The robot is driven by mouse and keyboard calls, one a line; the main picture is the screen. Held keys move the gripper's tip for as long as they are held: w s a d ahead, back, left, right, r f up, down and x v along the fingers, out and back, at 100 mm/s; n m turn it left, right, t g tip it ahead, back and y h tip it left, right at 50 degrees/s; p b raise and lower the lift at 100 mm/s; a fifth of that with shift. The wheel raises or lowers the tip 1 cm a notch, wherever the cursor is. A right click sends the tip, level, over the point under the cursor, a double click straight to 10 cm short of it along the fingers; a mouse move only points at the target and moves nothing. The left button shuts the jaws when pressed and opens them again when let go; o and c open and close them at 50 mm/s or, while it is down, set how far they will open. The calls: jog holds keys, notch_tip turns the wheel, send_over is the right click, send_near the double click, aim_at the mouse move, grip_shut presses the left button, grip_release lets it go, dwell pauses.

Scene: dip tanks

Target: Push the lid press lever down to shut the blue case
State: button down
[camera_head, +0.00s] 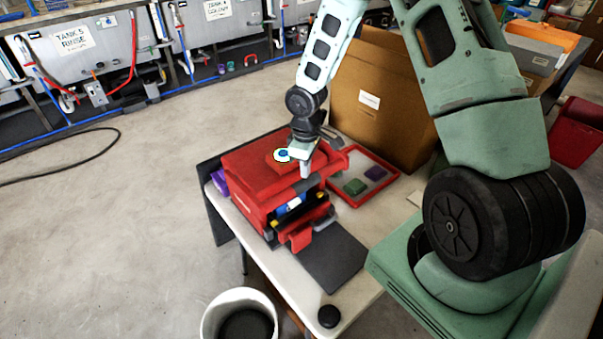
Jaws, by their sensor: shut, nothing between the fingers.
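A red press (243,183) stands on a pale table, with an opening in its front. A blue and white item, probably the blue case (291,206), shows partly inside that opening; its lid cannot be made out. A red bar with a grey end along the press's upper right front looks like the lever (327,168). My gripper (304,172) is shut and empty, pointing down over the top front of the press, close to that bar. I cannot tell whether it touches. My gripper hides part of the press top.
A red tray (384,168) with a green and a purple block lies behind right of the press. A large cardboard box (375,115) stands behind it. A dark mat (337,262) and a black round knob (329,316) lie in front. A white bucket (212,318) stands below on the floor.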

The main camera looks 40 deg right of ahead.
aim_at(303, 183)
jog(key=shift+w+f+b, duration=0.15)
jog(key=shift+f+b, duration=0.7)
jog(key=shift+f, duration=0.35)
jog(key=shift+w+f+b, duration=0.2)
jog(key=shift+f+b, duration=0.7)
jog(key=shift+f, duration=0.3)
jog(key=shift+w+f+b, duration=0.15)
jog(key=shift+f+b, duration=0.7)
jog(key=shift+f, duration=0.35)
jog(key=shift+r, duration=0.2)
notch_tip(303, 183, up, 13)
jog(key=p, duration=1.1)
jog(key=shift+f, duration=0.1)
